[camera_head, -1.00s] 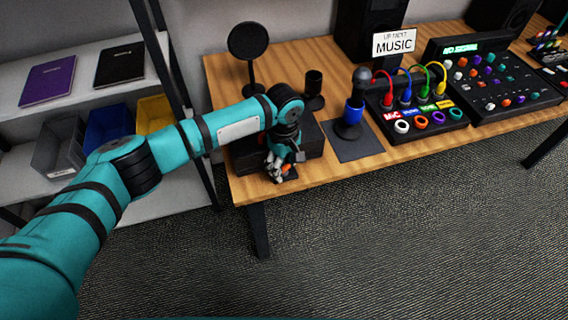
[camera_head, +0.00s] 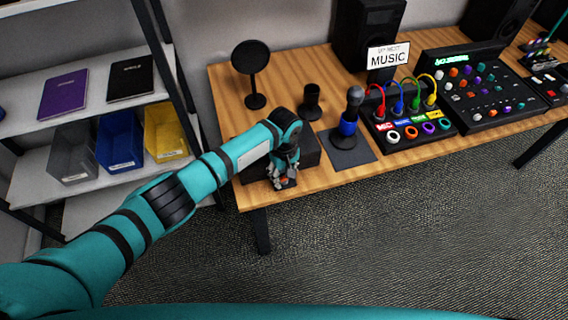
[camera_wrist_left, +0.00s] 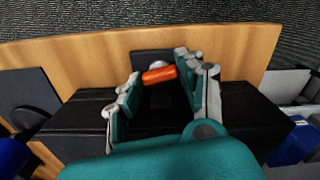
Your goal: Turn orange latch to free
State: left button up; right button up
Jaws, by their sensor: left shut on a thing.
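The orange latch (camera_wrist_left: 159,76) is a short bar on a small dark plate (camera_wrist_left: 147,60) near the table's front edge. In the left wrist view it lies slightly tilted across the space between my fingers. My left gripper (camera_wrist_left: 158,70) is shut on it, with the right finger against its right end. The left finger's contact is hard to make out. In the head view my left gripper (camera_head: 284,180) points down at the front edge, and the latch is mostly hidden by the fingers. My right gripper is not in view.
A black box (camera_head: 308,150) sits just behind the gripper. Shelves with bins (camera_head: 165,133) are left.

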pick_arm(q)
jog(key=m, duration=0.2)
jog(key=shift+w+r+m+p, duration=0.15)
jog(key=shift+m+p, duration=0.15)
jog(key=shift+m, duration=0.1)
jog(key=o, duration=0.8)
jog(key=shift+o, duration=0.4)
notch_tip(320, 180, up, 12)
